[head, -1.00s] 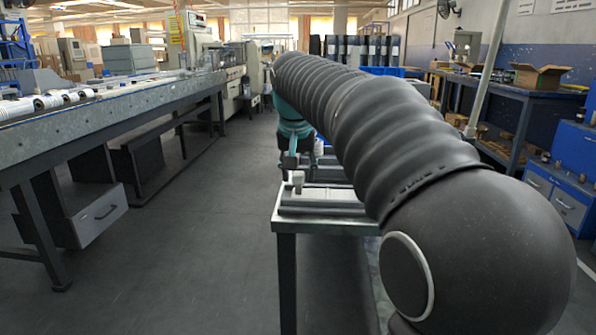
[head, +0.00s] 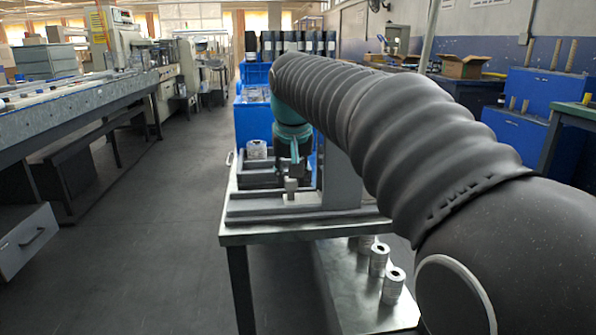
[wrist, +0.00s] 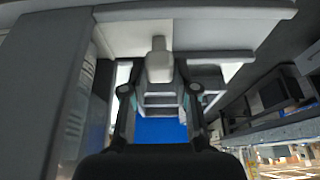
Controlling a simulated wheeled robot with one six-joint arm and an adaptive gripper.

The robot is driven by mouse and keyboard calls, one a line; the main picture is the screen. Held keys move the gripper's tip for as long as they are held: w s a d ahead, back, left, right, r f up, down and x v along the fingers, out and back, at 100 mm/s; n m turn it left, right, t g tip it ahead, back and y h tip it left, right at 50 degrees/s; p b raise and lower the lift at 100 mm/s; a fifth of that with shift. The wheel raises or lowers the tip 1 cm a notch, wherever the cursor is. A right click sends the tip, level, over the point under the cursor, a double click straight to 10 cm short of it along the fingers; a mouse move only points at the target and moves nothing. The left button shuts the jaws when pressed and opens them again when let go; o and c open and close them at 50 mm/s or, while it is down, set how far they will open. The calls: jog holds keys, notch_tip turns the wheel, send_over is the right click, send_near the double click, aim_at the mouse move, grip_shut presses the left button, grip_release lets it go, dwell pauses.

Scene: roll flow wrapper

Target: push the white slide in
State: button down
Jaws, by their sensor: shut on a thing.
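My gripper (head: 292,168) hangs over the near part of a metal bench, pointing down at a small pale upright handle (head: 291,187). In the wrist view my gripper (wrist: 159,88) has its two dark fingers either side of this pale handle (wrist: 159,66). It is shut on the handle, though the exact contact is hard to see. A white flat plate (wrist: 125,38), which looks like the white slide, lies at the foot of the handle. How far the slide sits in its guide is not clear.
Grey rails (head: 250,213) lie on the bench (head: 235,232), with a grey upright (head: 342,182) right of my gripper. A coil (head: 256,149) stands behind. Blue crates (head: 252,118) are farther back. The floor at left is clear.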

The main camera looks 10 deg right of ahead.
jog(key=shift+d, duration=0.2)
jog(key=c, duration=0.9)
grip_release()
jog(key=shift+d, duration=0.15)
jog(key=shift+r, duration=0.1)
jog(key=shift+s+r, duration=0.1)
jog(key=shift+r, duration=0.15)
jog(key=v, duration=1.1)
jog(key=shift+s+r, duration=0.15)
